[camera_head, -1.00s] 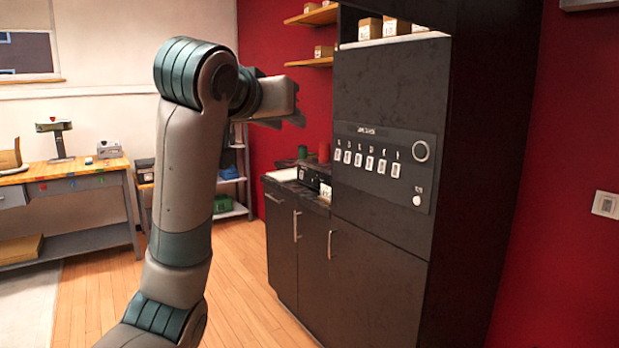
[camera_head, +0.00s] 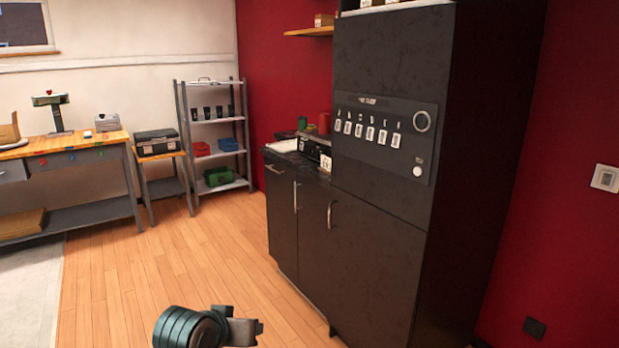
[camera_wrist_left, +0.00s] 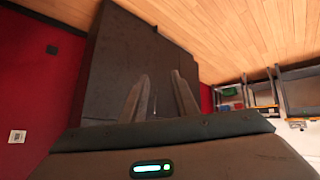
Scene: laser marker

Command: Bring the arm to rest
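My left arm shows low at the bottom middle of the head view, with its teal-ringed joint and a grey end part (camera_head: 243,331); its fingers cannot be made out clearly there. In the left wrist view my left gripper (camera_wrist_left: 160,75) has its two fingers apart with nothing between them. It faces the dark cabinet, with a gap of free air around it. My right gripper is in neither view.
The tall black cabinet (camera_head: 385,230) with a control panel (camera_head: 383,137) stands right of my arm. A workbench (camera_head: 75,146), a small stand with a black case (camera_head: 156,142) and a shelf rack (camera_head: 215,116) line the back. The wooden floor (camera_head: 190,260) between is clear.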

